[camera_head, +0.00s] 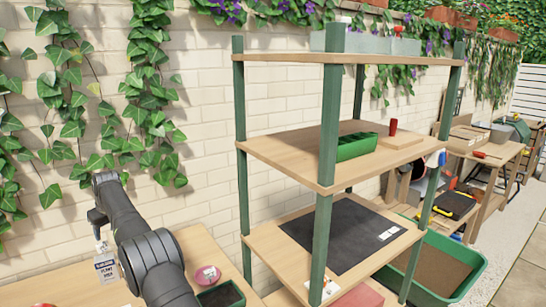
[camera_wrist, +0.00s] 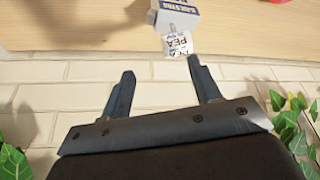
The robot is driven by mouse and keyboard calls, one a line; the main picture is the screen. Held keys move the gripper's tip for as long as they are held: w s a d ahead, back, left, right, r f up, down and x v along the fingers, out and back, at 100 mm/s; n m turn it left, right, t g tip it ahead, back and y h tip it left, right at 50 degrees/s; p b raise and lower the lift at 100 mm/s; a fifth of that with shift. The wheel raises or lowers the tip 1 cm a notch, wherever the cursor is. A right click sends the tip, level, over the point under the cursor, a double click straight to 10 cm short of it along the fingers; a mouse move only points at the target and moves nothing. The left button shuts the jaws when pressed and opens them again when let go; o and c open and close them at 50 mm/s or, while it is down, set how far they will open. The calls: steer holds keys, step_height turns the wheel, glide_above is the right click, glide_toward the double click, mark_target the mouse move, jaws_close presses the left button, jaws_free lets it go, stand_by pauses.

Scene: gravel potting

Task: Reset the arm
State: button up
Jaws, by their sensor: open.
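My gripper (camera_wrist: 160,68) is open in the wrist view, with its two dark fingers apart and nothing between them. In the head view my gripper (camera_head: 97,216) hangs at the end of my dark arm at the left, above the wooden bench (camera_head: 60,290). A white and blue printed pack (camera_wrist: 178,14) stands on the wooden surface beyond the fingertips, with a printed label below it. The pack (camera_head: 105,266) also shows in the head view, partly behind my arm. The fingers do not appear to touch it.
A green-posted shelf rack (camera_head: 325,160) stands right of my arm. It holds a green tray (camera_head: 357,146) and a dark mat (camera_head: 340,235). A pink dish (camera_head: 207,275) and a dark planter (camera_head: 221,295) sit near my arm on the bench. A brick wall (camera_head: 195,130) with ivy is behind.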

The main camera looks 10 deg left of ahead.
steer(key=w+d+r, duration=0.3)
steer(key=d+r, duration=0.2)
steer(key=d, duration=0.3)
steer(key=s+a+f+m, duration=0.2)
steer(key=s+a+f, duration=0.2)
steer(key=s+f, duration=0.3)
steer(key=s+a+f+m+t+h, duration=0.1)
steer(key=s+a+f+m, duration=0.2)
steer(key=s+f, duration=0.4)
steer(key=shift+s+a+f+t, duration=0.25)
steer(key=shift+s+a+t, duration=0.1)
steer(key=shift+a, duration=0.4)
